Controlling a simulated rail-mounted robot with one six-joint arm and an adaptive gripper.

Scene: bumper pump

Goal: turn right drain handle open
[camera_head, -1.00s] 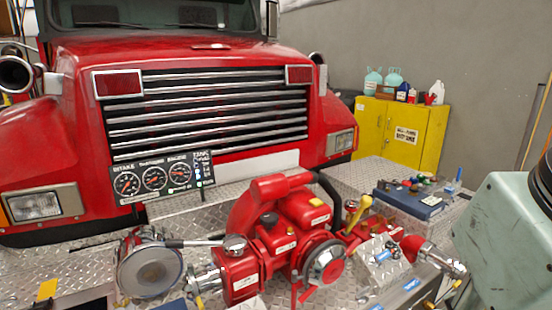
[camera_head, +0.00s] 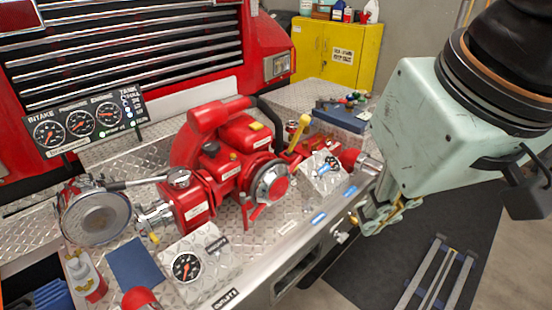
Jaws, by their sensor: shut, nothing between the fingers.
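The red pump (camera_head: 222,165) sits on the diamond-plate bumper (camera_head: 285,225). A small pale handle with a yellowish part (camera_head: 344,232) sticks out from the bumper's front face, below two blue labels (camera_head: 320,218). It appears to be the right drain handle; its exact angle is too small to tell. My gripper (camera_head: 378,222) points down just to the right of this handle, in front of the bumper edge. Its fingers are shut and empty. I cannot tell whether they touch the handle. My pale green arm link hides what lies behind it.
A red fitting with a metal outlet (camera_head: 362,163) projects at the pump's right, close to my arm. A gauge panel (camera_head: 78,122) stands at the left. A yellow cabinet (camera_head: 335,50) stands at the back. A metal frame (camera_head: 435,275) lies on the dark floor mat.

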